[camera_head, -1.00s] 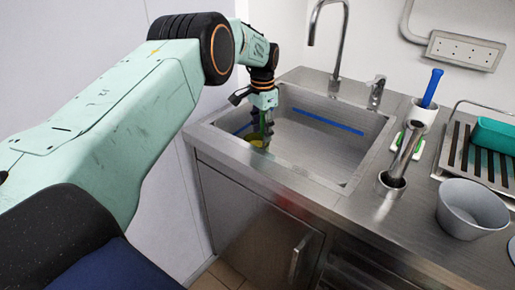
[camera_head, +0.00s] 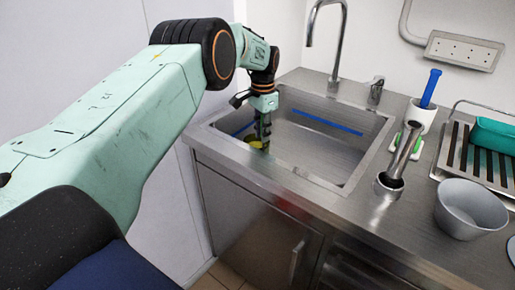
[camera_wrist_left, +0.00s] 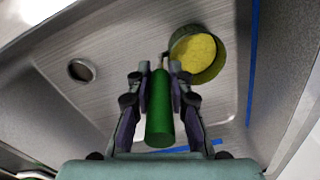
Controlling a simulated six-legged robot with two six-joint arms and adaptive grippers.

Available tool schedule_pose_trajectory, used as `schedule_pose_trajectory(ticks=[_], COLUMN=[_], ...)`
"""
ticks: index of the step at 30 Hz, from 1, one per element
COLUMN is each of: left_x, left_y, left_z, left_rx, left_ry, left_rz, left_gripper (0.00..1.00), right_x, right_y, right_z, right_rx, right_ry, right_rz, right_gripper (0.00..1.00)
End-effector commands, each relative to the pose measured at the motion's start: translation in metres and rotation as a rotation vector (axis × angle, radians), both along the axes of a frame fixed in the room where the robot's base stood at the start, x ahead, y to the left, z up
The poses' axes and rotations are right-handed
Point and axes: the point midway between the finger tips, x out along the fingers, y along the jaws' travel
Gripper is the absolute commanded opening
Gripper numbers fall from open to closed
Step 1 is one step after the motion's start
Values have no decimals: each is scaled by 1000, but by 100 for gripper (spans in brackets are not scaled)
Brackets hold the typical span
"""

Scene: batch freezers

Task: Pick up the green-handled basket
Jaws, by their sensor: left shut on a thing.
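The green-handled basket is in the sink. In the left wrist view its green handle (camera_wrist_left: 160,112) runs between my left gripper's fingers, and its round dark green rim with a yellow inside (camera_wrist_left: 197,52) is beyond the fingertips. My left gripper (camera_wrist_left: 160,82) is shut on the handle. In the head view the gripper (camera_head: 263,132) points down into the sink's left side, with the yellow of the basket (camera_head: 255,144) just below it. The gripper hides most of the handle there. I cannot tell whether the basket touches the sink floor. My right gripper is not in view.
The steel sink (camera_head: 345,187) has raised rims around the basket. A tall faucet (camera_head: 335,45) stands behind it. To the right are a steel tube in a holder (camera_head: 402,155), a grey bowl (camera_head: 470,210), a white cup with a blue handle (camera_head: 421,115) and a rack (camera_head: 478,160).

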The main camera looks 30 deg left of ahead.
Motion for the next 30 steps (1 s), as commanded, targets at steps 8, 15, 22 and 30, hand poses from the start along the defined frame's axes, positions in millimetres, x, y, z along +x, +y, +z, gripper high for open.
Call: schedule_pose_trajectory(ticks=[8,15,22,30], left_x=[0,1,2,1], left_y=[0,0,0,0], left_z=[1,3,38,86], left_rx=[1,1,0,1], left_ry=[-1,-4,-7,-5], left_rz=[0,0,1,1], left_gripper=[0,0,0,0], right_x=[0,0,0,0], right_y=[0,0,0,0], right_z=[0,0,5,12], right_rx=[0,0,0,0], right_ry=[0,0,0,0], right_rz=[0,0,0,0], right_gripper=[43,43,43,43])
